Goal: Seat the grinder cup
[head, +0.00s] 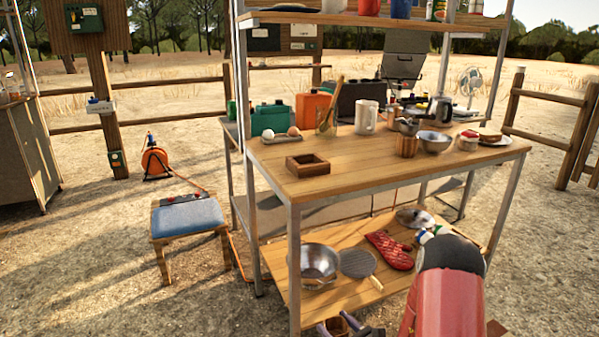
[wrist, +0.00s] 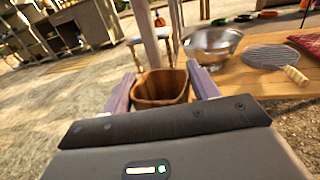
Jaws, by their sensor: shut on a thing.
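My gripper (wrist: 161,72) is shut on a square, open-topped wooden cup (wrist: 160,88), with one purple finger on each side of it in the wrist view. I take this for the grinder cup. In the head view the cup (head: 337,326) and my gripper (head: 347,330) show at the bottom edge, low in front of the lower shelf, partly cut off. A square dark wooden holder (head: 308,168) with a recess sits on the tabletop near its front left edge, apart from my gripper. Its recess looks empty.
The tabletop (head: 370,172) is clear around the holder. An egg tray (head: 281,138), a white mug (head: 367,118), a wooden pot (head: 406,146) and a steel bowl (head: 434,141) stand behind. The lower shelf holds a bowl (head: 318,262) and red mitt (head: 390,250). Table posts (head: 294,268) are obstacles.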

